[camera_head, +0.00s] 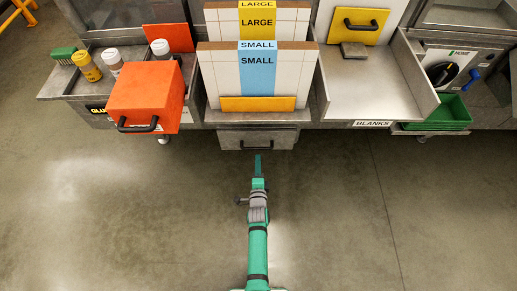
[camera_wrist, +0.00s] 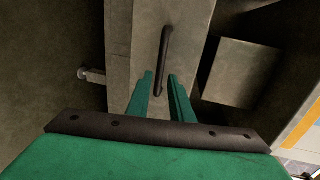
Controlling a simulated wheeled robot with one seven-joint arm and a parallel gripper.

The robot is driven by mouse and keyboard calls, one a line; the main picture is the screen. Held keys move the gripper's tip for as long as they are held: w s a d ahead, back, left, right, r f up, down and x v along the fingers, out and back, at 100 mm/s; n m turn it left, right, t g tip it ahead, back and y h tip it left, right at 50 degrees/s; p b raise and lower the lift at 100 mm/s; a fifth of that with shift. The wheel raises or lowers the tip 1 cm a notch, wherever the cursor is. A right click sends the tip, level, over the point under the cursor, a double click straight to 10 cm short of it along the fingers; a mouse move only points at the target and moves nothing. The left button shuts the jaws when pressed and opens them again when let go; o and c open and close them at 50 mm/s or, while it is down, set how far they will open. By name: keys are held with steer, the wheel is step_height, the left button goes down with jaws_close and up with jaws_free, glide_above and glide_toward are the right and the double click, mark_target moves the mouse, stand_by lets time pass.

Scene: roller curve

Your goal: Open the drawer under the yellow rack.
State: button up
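The drawer (camera_head: 280,138) is a grey metal front under the rack (camera_head: 258,104) with the yellow front strip and the SMALL and LARGE labels. It looks closed in the head view. Its black bar handle (camera_wrist: 165,50) shows in the wrist view on the drawer front (camera_wrist: 187,45). My gripper (camera_head: 257,158) points at the drawer from the front in the head view. In the wrist view my gripper (camera_wrist: 161,76) is open, its two green fingers apart, with the near end of the handle seen between them. Nothing is held. Whether the fingertips touch the handle or front I cannot tell.
An orange box (camera_head: 145,98) with a black handle juts out at the left. A metal tray (camera_head: 365,90) labelled BLANKS is at the right, with a green bin (camera_head: 438,112) beyond it. The floor (camera_head: 340,210) in front is clear.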

mark_target(258, 148)
steer(key=x, duration=0.8)
steer(key=shift+w, duration=0.4)
steer(key=shift+c, duration=0.3)
jaws_close()
